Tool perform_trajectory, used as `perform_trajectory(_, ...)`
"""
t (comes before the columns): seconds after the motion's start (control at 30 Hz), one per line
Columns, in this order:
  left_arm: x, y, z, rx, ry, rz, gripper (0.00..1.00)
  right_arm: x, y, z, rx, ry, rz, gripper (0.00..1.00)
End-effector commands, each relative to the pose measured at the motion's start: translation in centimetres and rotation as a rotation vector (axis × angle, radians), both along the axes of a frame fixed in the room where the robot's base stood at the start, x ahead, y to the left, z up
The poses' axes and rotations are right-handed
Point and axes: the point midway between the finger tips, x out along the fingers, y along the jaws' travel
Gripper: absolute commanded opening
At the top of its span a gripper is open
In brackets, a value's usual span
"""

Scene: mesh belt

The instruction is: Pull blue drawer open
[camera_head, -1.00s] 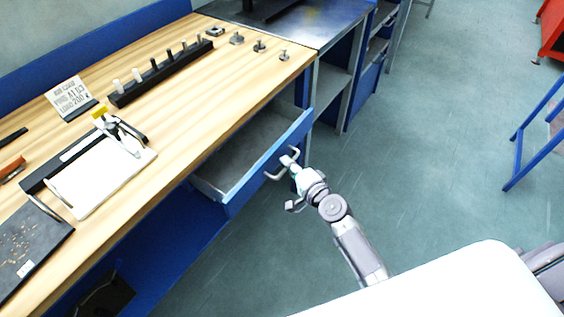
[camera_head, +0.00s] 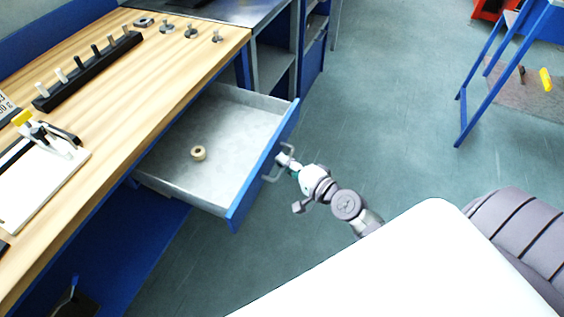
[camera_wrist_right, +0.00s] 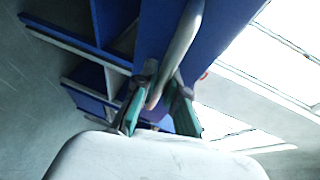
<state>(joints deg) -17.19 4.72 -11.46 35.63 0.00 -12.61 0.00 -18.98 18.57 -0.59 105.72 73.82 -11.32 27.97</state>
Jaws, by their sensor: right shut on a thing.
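The blue drawer (camera_head: 262,172) stands well out from under the wooden workbench, showing its grey metal inside. A small tan ring (camera_head: 198,153) lies on the drawer floor. My right gripper (camera_head: 284,163) is at the drawer front, shut on its metal handle (camera_head: 270,170). In the right wrist view, the gripper's fingers (camera_wrist_right: 160,95) close around the pale handle bar (camera_wrist_right: 181,48) in front of the blue drawer face (camera_wrist_right: 215,40). My left gripper is not in view.
The wooden workbench (camera_head: 150,100) holds a black rack with several pegs (camera_head: 90,70), a white board (camera_head: 45,180) and several small metal parts. A blue frame stand (camera_head: 490,75) is at the right. Open floor (camera_head: 400,100) lies right of the drawer.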

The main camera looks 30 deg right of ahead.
Motion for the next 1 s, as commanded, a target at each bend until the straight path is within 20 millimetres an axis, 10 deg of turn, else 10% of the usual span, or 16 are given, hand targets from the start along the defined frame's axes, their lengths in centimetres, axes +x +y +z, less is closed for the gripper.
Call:
perform_trajectory(0.27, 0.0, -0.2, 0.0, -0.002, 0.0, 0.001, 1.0, 0.0, 0.0, -0.1, 0.001, 0.002, 0.002, 0.0)
perform_trajectory(0.3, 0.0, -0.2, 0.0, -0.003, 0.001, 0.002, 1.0, 0.0, 0.0, -0.1, 0.001, 0.002, 0.001, 0.17)
perform_trajectory(0.43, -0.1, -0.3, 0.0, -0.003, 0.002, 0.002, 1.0, 0.0, 0.0, -0.1, 0.001, 0.001, 0.001, 0.37)
perform_trajectory(1.0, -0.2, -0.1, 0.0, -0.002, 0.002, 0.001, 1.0, -3.6, -1.0, 0.5, -0.008, 0.004, 0.006, 0.37)
